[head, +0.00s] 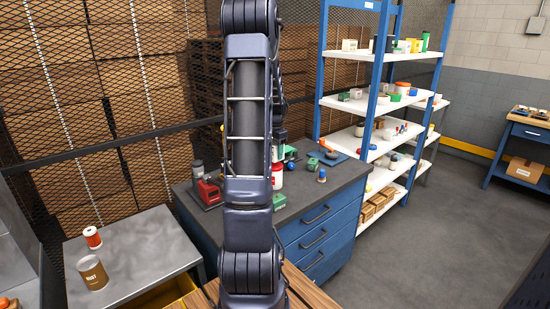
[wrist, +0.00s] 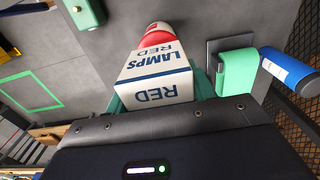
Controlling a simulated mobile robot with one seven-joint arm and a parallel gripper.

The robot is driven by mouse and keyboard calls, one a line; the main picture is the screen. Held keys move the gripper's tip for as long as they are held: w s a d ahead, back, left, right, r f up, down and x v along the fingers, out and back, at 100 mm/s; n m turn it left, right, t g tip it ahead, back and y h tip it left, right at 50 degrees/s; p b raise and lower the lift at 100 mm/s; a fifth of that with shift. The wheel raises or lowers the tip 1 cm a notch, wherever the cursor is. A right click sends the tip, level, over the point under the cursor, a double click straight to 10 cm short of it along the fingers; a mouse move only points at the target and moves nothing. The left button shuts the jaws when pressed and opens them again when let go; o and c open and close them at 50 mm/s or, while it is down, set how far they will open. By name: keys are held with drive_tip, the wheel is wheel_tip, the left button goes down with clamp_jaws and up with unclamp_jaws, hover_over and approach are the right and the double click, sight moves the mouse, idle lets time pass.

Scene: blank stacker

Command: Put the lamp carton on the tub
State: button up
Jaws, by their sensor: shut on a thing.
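I cannot tell whether the two touch. In the head view the tub (head: 277,178) stands on the grey bench, beside my arm. My arm hides most of the gripper and carton there.
On the bench (head: 343,193) are a red device (head: 208,192) and a green item (head: 279,201). The wrist view shows a green block (wrist: 237,70) and a blue cylinder (wrist: 290,72) close to the carton, and a green square outline (wrist: 30,73). Shelves (head: 350,104) stand behind.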

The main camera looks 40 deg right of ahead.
drive_tip(key=shift+f, duration=1.45)
drive_tip(key=shift+f, duration=0.15)
drive_tip(key=o, duration=1)
